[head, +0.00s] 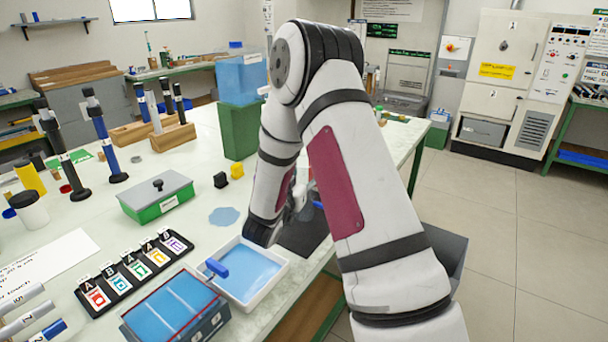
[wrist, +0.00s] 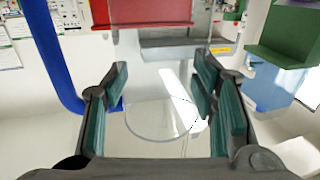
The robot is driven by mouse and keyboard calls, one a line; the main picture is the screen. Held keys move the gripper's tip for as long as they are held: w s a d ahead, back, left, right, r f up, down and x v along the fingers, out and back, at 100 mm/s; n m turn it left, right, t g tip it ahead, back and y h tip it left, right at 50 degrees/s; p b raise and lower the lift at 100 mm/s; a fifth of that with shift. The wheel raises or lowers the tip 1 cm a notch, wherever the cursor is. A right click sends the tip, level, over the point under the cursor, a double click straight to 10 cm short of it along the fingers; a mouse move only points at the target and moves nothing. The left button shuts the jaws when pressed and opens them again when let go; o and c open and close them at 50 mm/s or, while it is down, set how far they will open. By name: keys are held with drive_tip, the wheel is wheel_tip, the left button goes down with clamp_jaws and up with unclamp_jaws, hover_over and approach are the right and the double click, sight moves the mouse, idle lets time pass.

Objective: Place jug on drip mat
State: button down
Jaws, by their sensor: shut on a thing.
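The jug (wrist: 163,120) is clear, with a round outline and a blue handle (wrist: 50,50) at the left of the wrist view. It stands between the teal-padded fingers of my gripper (wrist: 160,100), which is shut on it. In the head view my arm hides most of the gripper and jug; a small blue part (head: 318,204), probably the handle, shows beside the arm. A dark flat mat, probably the drip mat (head: 308,238), lies near the table's right edge, partly behind my arm. Whether the jug touches it cannot be told.
A white tray (head: 283,272) with blue inside lies just left of the dark mat. A blue tank (head: 240,80) stands on a green block (head: 238,130) farther back. A green-and-grey box (head: 157,198), a card rack (head: 130,276) and a blue puddle shape (head: 224,215) are to the left.

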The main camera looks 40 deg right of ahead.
drive_tip(key=shift+f, duration=0.2)
drive_tip(key=c, duration=0.7)
unclamp_jaws()
